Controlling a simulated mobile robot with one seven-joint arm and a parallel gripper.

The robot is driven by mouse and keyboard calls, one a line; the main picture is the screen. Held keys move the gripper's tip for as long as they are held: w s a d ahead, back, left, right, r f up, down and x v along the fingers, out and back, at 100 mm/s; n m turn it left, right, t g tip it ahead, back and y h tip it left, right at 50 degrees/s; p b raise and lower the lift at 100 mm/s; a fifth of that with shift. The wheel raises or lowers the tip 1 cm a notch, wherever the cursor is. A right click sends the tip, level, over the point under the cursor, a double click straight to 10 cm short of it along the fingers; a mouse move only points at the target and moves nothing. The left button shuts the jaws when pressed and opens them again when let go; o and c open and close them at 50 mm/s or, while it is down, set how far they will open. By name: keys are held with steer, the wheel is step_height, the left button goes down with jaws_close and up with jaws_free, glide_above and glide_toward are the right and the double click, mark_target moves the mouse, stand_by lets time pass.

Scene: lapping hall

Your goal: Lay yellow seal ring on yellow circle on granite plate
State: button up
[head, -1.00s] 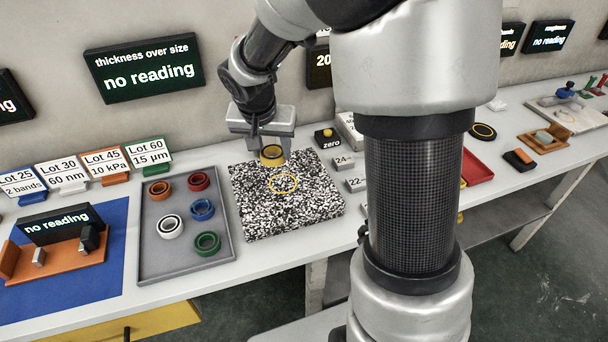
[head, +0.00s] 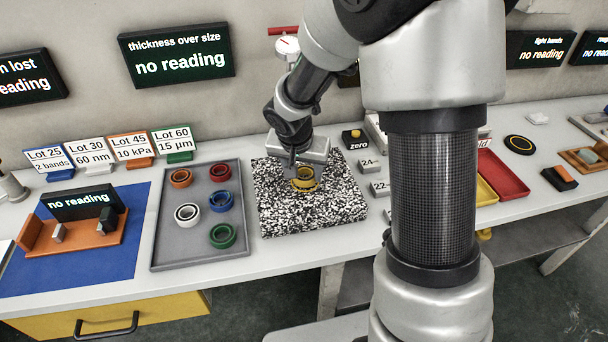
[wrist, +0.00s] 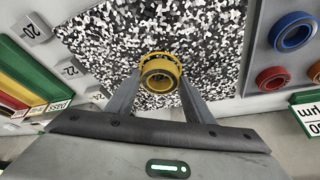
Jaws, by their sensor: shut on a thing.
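The yellow seal ring (head: 305,179) is at the granite plate (head: 285,220), a speckled black-and-white block on the bench. My gripper (head: 300,170) is shut on the ring from above. The ring also shows between the two fingers in the wrist view (wrist: 160,73).
A grey tray (head: 186,257) with several coloured rings stands left of the plate. Small grey blocks (head: 370,165) and a black zero box (head: 355,139) stand to the right. A red tray (head: 505,178) lies further right. The plate's front half is clear.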

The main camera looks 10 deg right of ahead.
steer(key=shift+f, duration=0.3)
steer(key=shift+f, duration=0.2)
steer(key=o, duration=1.1)
steer(key=shift+c, duration=0.2)
steer(key=shift+r, duration=0.1)
